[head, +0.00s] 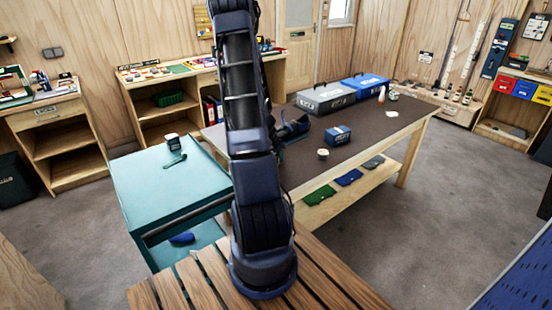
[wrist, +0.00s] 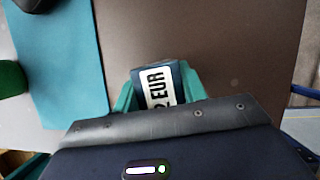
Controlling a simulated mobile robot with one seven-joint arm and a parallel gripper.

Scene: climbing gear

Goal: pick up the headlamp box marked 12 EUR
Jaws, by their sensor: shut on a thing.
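In the wrist view my gripper (wrist: 158,92) has its teal fingers on both sides of a dark blue box (wrist: 174,76) and is shut on it. The box has a white label with black print. I read "EUR" with part of a digit that looks like a 2; the rest is hidden by the gripper body. In the head view my arm hides most of the gripper, and I cannot make out the held box there. Another blue box (head: 338,135) with a pale label sits on the brown-topped table (head: 362,119); its print is too small to read.
A small round tin (head: 323,154) is near the table's front edge. Grey (head: 325,97) and blue (head: 365,86) cases stand at the back. The teal cabinet (head: 150,190) at left bears a dark labelled item (head: 172,141) and a green item (head: 175,159). The table's right half is mostly clear.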

